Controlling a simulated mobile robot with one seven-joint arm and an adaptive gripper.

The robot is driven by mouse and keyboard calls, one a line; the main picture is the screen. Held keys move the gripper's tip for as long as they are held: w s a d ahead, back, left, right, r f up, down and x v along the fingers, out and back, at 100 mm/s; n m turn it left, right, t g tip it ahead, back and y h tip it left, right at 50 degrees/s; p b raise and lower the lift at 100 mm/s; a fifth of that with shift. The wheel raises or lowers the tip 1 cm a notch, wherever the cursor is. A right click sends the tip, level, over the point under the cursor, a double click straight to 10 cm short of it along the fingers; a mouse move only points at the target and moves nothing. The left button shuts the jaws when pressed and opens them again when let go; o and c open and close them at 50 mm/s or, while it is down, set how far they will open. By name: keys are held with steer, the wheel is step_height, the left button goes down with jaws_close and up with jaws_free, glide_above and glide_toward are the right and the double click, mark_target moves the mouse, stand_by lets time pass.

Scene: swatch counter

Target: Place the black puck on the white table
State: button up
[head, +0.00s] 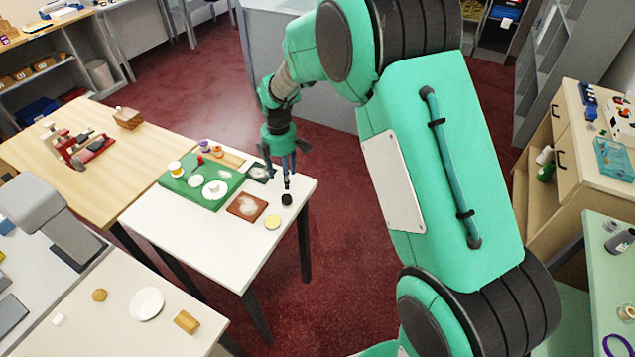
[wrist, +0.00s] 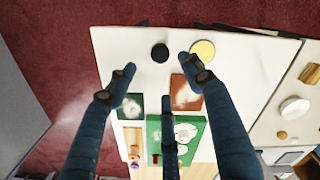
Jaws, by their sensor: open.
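The black puck (head: 287,199) lies flat on the white table (head: 215,248), near its right edge. In the wrist view the puck (wrist: 160,52) is on the bare white top (wrist: 120,48), beyond my fingertips and clear of them. My gripper (head: 281,175) is over that end of the table, its fingers pointing down and spread. In the wrist view my gripper (wrist: 160,75) is open, with nothing between its fingers. In the head view one fingertip is just above the puck; the exact height gap is hard to tell.
A pale yellow disc (head: 272,222) lies beside the puck. A brown tile (head: 247,206), a dark green tile (head: 258,172) and a green mat (head: 178,186) with several small items are close by. A wooden table (head: 35,153) adjoins at left. The table's front area is clear.

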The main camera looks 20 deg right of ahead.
steer(key=shift+r, duration=0.1)
steer(key=s+d+r+m+t, duration=0.15)
steer(key=s+r+m, duration=0.25)
steer(key=s+r, duration=0.45)
steer(key=s+d+r+m+t, duration=0.1)
steer(key=s+d+r+m, duration=0.4)
steer(key=r, duration=0.7)
steer(key=s+r+m+t, duration=0.1)
steer(key=s+r+m, duration=0.1)
steer(key=s, duration=0.6)
steer(key=s+d+r+m+t, duration=0.1)
steer(key=s+m, duration=0.3)
steer(key=s, duration=0.4)
steer(key=s+d+r+m+t, duration=0.1)
steer(key=s+r+m, duration=0.2)
steer(key=s, duration=0.6)
steer(key=shift+r, duration=0.4)
